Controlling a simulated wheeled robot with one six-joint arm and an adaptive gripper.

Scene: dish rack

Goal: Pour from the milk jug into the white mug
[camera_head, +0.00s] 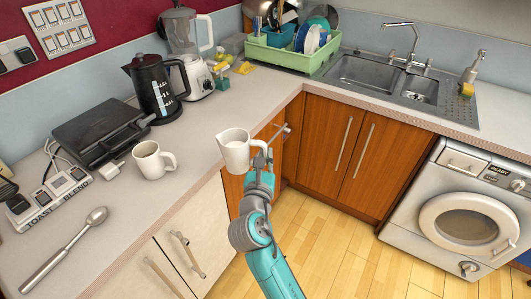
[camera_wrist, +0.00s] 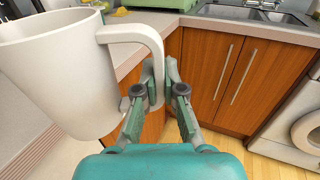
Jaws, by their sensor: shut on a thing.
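The milk jug (camera_head: 234,152) is white with a handle on its right side. It is held up in front of the counter edge and looks close to upright, with a slight tilt. My gripper (camera_head: 262,160) is shut on the jug's handle. In the wrist view, the jug (camera_wrist: 55,75) fills the upper left and its handle passes between my fingertips (camera_wrist: 160,82). The jug's contents are hidden in the wrist view and cannot be made out in the head view. The white mug (camera_head: 149,162) stands upright on the counter, left of the jug and apart from it, handle to the right.
A black toastie maker (camera_head: 100,128), a kettle (camera_head: 155,90) and a blender (camera_head: 185,50) stand behind the mug. A green dish rack (camera_head: 290,58) is farther back. Counter between mug and edge is clear.

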